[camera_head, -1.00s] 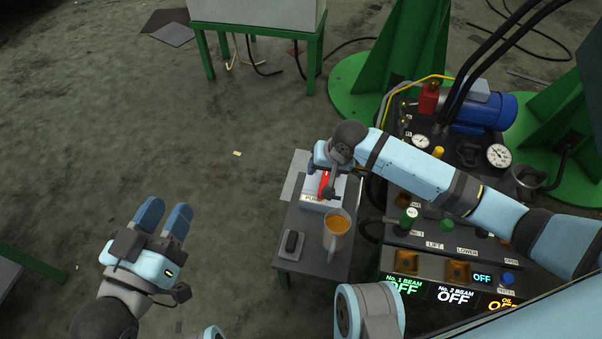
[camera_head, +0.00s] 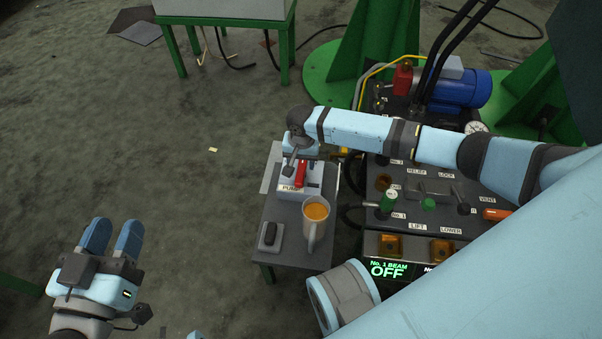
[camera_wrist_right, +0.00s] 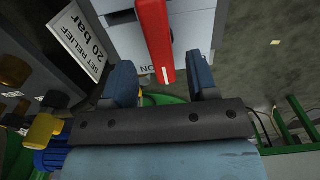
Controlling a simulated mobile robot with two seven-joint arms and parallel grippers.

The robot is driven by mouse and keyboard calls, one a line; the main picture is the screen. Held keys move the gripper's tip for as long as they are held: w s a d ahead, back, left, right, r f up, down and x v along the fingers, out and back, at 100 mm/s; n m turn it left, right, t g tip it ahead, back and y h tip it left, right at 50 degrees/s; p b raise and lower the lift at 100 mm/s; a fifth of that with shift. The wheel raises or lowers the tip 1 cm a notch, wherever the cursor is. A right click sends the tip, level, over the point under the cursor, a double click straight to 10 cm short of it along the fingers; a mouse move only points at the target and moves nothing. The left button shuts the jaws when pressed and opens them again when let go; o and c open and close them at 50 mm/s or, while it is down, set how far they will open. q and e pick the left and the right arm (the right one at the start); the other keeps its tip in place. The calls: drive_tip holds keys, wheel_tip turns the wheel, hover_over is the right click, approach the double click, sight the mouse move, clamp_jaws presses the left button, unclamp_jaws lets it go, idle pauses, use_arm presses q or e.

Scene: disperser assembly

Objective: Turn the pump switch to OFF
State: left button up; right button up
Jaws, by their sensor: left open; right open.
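The pump switch is a pale box (camera_head: 287,195) marked PUMP on the small grey table, with a red lever (camera_head: 300,172) on it. In the right wrist view the red lever (camera_wrist_right: 153,35) hangs from the top edge. Its lower end lies between the two fingers of my right gripper (camera_wrist_right: 160,75), with gaps on both sides. The gripper is open; I cannot tell how deep the lever sits between the fingers. In the head view my right gripper (camera_head: 301,148) is over the back of the box, its fingertips largely hidden. My left gripper (camera_head: 113,230) is open and empty, over the floor.
An orange-filled mug (camera_head: 313,232) and a small dark object (camera_head: 270,236) stand on the grey table (camera_head: 290,258) in front of the box. A control panel (camera_head: 408,215) with levers and gauges is to the right, under my right arm. Floor left of the table is clear.

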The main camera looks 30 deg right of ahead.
sight(301, 168)
drive_tip(key=shift+f+b, duration=0.7)
drive_tip(key=shift+f, duration=1.2)
use_arm(q)
drive_tip(key=shift+w+a+r+m+t, duration=0.15)
drive_tip(key=shift+w+a+m+t, duration=0.25)
drive_tip(key=shift+m, duration=0.4)
drive_tip(key=shift+w+d, duration=0.1)
